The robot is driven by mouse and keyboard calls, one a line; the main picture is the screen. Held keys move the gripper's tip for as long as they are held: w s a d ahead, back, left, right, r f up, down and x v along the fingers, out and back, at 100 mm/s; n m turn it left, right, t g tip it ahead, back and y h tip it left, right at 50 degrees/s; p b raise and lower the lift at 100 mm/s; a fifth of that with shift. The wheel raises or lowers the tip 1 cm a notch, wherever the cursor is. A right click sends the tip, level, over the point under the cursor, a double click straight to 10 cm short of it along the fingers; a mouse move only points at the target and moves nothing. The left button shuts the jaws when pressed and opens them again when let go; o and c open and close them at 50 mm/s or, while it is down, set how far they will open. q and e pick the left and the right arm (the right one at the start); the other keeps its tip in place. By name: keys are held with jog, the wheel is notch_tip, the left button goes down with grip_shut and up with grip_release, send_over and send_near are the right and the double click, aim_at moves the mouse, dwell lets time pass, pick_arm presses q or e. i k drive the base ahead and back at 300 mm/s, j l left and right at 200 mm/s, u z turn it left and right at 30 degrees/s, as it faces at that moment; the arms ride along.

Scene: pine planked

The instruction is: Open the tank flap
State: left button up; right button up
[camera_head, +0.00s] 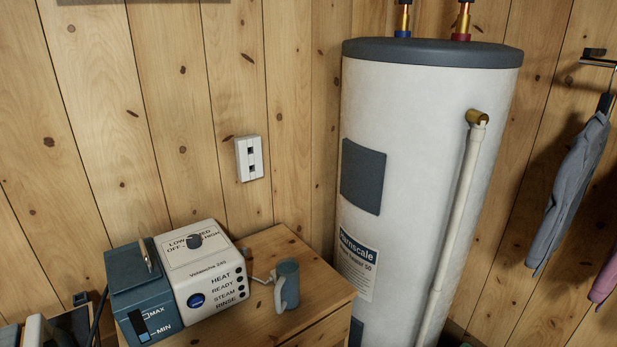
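A small machine stands on the wooden cabinet, with a white body (212,280) and a blue-grey water tank (145,300) on its left side. The tank front has a level window marked MAX and MIN. Its flat top lid (126,263) looks closed, and a thin light upright piece stands at the lid's right edge. The white body has a dark knob (194,241) on top and a blue round button (196,300) in front. Neither of my grippers is in view.
A blue-grey mug (287,283) stands right of the machine on the cabinet top (270,246). A tall white water heater (420,130) with a pipe stands behind at right. A wall socket (249,158) and hanging clothes (570,190) are farther off. Partly cut-off items lie at lower left.

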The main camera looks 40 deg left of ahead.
aim_at(129, 269)
jog(key=u, duration=2.3)
